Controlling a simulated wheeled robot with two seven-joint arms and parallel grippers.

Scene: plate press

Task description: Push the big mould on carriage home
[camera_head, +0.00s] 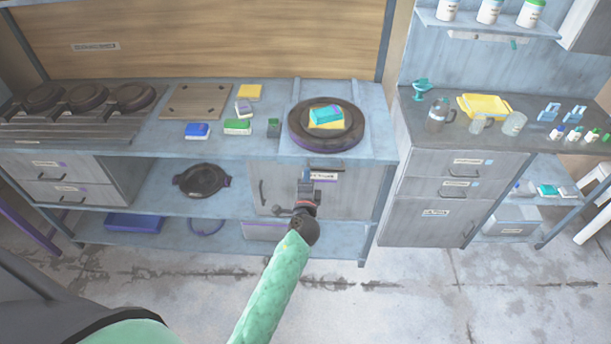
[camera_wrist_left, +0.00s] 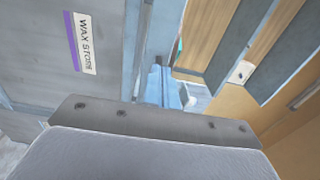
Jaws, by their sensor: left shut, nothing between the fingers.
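The big mould (camera_head: 297,138) is a dark round disc lying on the bench at the middle right of the head view. A yellow block (camera_head: 335,125) and a teal block (camera_head: 326,112) are stacked on it. Rails (camera_head: 353,92) show behind it; the carriage under the mould is hidden. My left gripper (camera_head: 306,176) is shut and empty, in front of the bench and below the mould's front edge, apart from the mould. In the left wrist view a grey part of my gripper fills the bottom; the mould cannot be made out there. My right gripper is not in view.
A cupboard door (camera_head: 345,200) is behind my gripper; a wax store label (camera_wrist_left: 80,43) shows in the wrist view. Several small blocks and a wooden board (camera_head: 197,101) lie left of the mould. A grey drawer cabinet (camera_head: 430,212) stands right. The floor in front is clear.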

